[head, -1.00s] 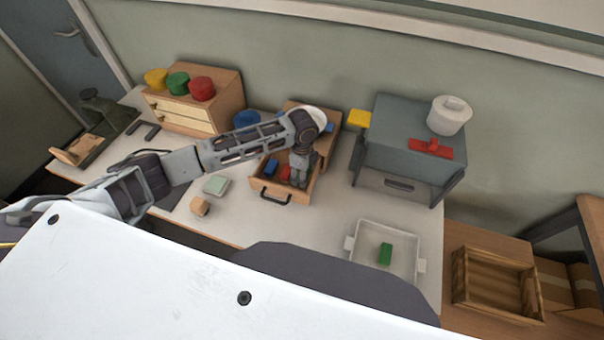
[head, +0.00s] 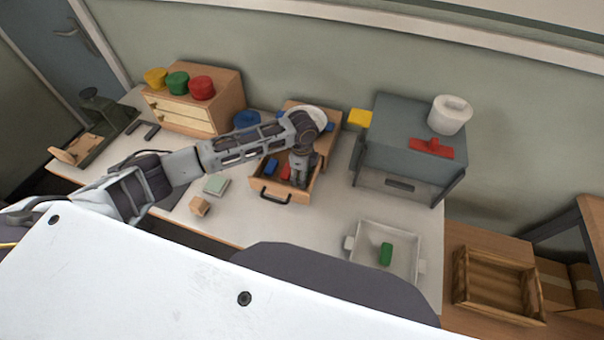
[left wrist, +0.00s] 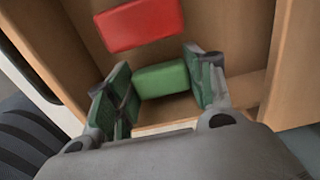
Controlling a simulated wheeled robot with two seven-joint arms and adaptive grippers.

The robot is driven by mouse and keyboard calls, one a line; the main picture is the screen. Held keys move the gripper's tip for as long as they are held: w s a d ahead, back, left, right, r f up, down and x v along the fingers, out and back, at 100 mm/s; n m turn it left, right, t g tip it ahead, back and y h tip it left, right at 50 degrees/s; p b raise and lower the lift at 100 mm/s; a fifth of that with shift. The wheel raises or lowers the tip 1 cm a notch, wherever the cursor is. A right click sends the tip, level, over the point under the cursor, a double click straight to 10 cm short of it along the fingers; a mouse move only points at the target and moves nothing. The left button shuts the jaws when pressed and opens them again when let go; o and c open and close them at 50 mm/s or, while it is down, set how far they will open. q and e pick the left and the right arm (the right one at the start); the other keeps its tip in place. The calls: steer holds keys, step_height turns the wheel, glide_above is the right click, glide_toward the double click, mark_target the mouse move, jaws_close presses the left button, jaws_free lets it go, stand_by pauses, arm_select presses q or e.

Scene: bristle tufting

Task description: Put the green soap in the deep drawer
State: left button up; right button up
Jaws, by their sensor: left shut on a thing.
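The open wooden drawer (head: 270,193) with a dark handle stands at the middle of the table. A blue block (head: 271,166) and a red block (head: 286,173) lie in it. My left gripper (head: 297,180) points down into this drawer. In the left wrist view, its fingers (left wrist: 160,85) are shut on a green soap (left wrist: 162,79) inside the drawer, with the red block (left wrist: 139,23) beyond it. I cannot tell whether the soap touches the drawer floor. Another green block (head: 386,254) lies in the white tray (head: 405,275). My right gripper is not in view.
A grey cabinet (head: 400,155) with a white pot (head: 449,115) and a red piece (head: 432,148) on top stands right of the drawer. A small wooden chest (head: 225,105) stands at the back left. A wooden block (head: 199,206) and pale green piece (head: 216,184) lie left.

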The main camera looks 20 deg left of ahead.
arm_select(q)
steer(key=shift+f, duration=0.45)
steer(key=o, duration=1.2)
steer(key=shift+r, duration=0.1)
steer(key=shift+r, duration=5.9)
